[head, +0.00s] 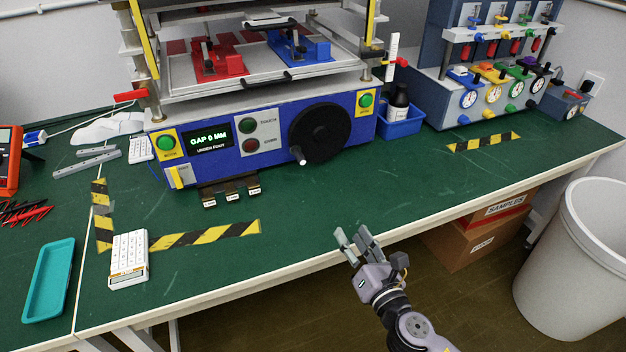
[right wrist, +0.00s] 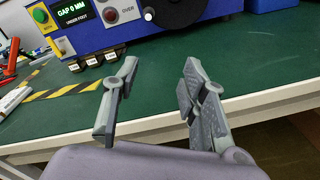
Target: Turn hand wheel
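The hand wheel (head: 319,131) is a black disc on the front of the blue machine (head: 212,165), right of centre in the head view. Its small light-coloured handle (head: 298,157) sticks out at the lower left of the disc. In the right wrist view the wheel (right wrist: 178,8) is cut off at the top edge. My right gripper (head: 355,238) is open and empty at the table's front edge, below and in front of the wheel and clear of it. Its two spread fingers (right wrist: 155,90) show in the right wrist view. My left gripper is not in view.
The green table (head: 330,200) is clear between the wheel and my right gripper. A white keypad (head: 128,258) and teal tray (head: 48,280) lie at left. A blue bin (head: 401,122) with a dark bottle stands right of the machine. A grey waste bin (head: 575,260) stands at right.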

